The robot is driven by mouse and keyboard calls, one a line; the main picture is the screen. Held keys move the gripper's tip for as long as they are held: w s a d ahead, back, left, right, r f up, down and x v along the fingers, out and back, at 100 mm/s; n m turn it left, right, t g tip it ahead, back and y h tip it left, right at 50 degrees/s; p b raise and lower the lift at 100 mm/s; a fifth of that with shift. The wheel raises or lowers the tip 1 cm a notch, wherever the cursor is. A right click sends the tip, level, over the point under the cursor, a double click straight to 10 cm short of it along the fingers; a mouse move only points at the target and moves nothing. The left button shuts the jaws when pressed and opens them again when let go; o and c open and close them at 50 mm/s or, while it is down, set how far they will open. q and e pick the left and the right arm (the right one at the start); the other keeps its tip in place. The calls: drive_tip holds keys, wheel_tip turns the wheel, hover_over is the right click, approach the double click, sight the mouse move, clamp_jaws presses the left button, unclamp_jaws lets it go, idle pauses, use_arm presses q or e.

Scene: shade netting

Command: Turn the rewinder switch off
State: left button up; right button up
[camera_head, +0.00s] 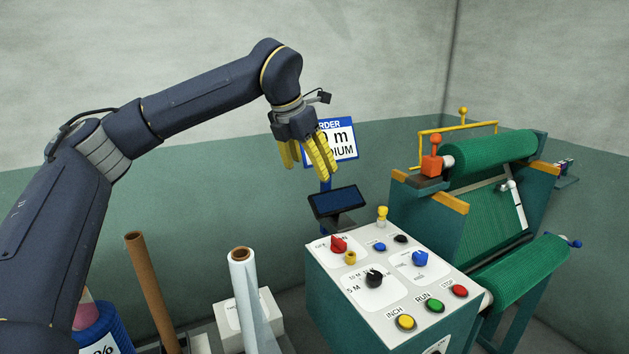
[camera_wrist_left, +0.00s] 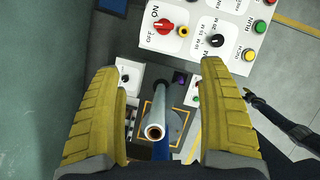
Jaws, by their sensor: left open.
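The red rewinder switch (camera_head: 338,244) is a knob on the left of the control box's white top panel (camera_head: 327,260), with OFF and ON marks beside it. In the left wrist view the red switch (camera_wrist_left: 165,28) sits at the top, between the ON and OFF marks; its exact setting is hard to tell.
The panel also holds a black selector (camera_head: 374,278), a blue knob (camera_head: 420,258) and yellow, green and red buttons (camera_head: 436,305). A small screen (camera_head: 338,201) and order sign (camera_head: 338,139) stand behind. Green net rolls (camera_head: 492,158) are at right. A white roll (camera_head: 243,290) and brown tube (camera_head: 151,290) stand at front.

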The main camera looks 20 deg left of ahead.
use_arm(q)
drive_tip(key=shift+v, duration=1.95)
drive_tip(key=shift+d+f, duration=0.1)
drive_tip(key=shift+c, duration=1)
drive_tip(key=shift+g+y, duration=0.3)
drive_tip(key=shift+g, duration=0.4)
drive_tip(key=w+d+f, duration=0.2)
drive_tip(key=d+f, duration=0.1)
drive_tip(key=w+d+f, duration=0.1)
drive_tip(key=shift+d+f, duration=0.25)
drive_tip(key=shift+d, duration=0.05)
drive_tip(key=c, duration=0.7)
drive_tip(key=m+g+y, duration=0.1)
drive_tip(key=m+g, duration=0.2)
drive_tip(key=m, duration=1.7)
hover_over(340, 240)
wheel_tip(340, 240, down, 8)
wheel_tip(340, 240, down, 17)
drive_tip(key=shift+w+f, duration=0.1)
drive_tip(key=shift+f, duration=0.05)
